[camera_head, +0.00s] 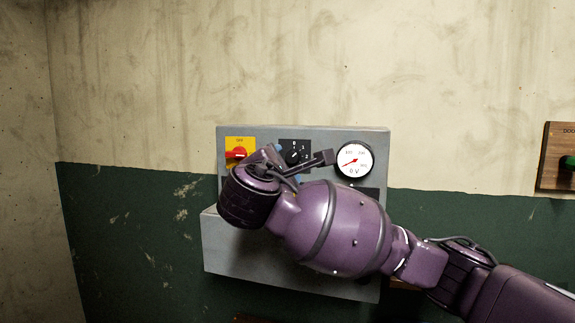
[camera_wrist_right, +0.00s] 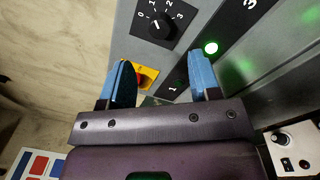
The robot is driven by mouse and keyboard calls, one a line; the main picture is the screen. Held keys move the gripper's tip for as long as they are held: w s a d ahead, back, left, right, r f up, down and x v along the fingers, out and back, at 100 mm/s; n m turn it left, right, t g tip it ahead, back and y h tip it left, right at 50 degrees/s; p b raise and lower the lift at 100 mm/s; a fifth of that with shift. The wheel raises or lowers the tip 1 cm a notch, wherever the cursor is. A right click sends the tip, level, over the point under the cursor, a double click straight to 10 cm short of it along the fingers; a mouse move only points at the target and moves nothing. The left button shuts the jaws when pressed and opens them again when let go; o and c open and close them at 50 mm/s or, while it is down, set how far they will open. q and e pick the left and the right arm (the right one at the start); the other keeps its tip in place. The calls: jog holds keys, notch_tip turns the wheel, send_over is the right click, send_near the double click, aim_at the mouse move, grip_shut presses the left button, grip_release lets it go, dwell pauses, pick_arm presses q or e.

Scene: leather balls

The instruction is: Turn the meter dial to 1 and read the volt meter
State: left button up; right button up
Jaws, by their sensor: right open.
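The black meter dial (camera_head: 294,155) with numbers around it is on the grey panel. In the right wrist view its round knob (camera_wrist_right: 157,26) shows among the marks 0, 1, 2 and 3; I cannot tell surely which mark it points to. The round white volt meter (camera_head: 354,160) is to the right of the dial, its red needle at the lower left above "0 V". My right gripper (camera_wrist_right: 160,76) is open and empty, its blue fingertips apart, close to the panel and just short of the dial. My left gripper is out of view.
A red switch (camera_head: 237,154) on a yellow plate is left of the dial. A lit green lamp (camera_wrist_right: 211,48) is near the right finger in the wrist view. My right arm hides much of the lower panel (camera_head: 250,258). A wooden board with a green knob (camera_head: 568,162) hangs at the far right.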

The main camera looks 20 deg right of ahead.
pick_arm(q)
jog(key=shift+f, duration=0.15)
pick_arm(e)
jog(key=v, duration=0.3)
jog(key=shift+s+a, duration=0.15)
jog(key=shift+s, duration=0.05)
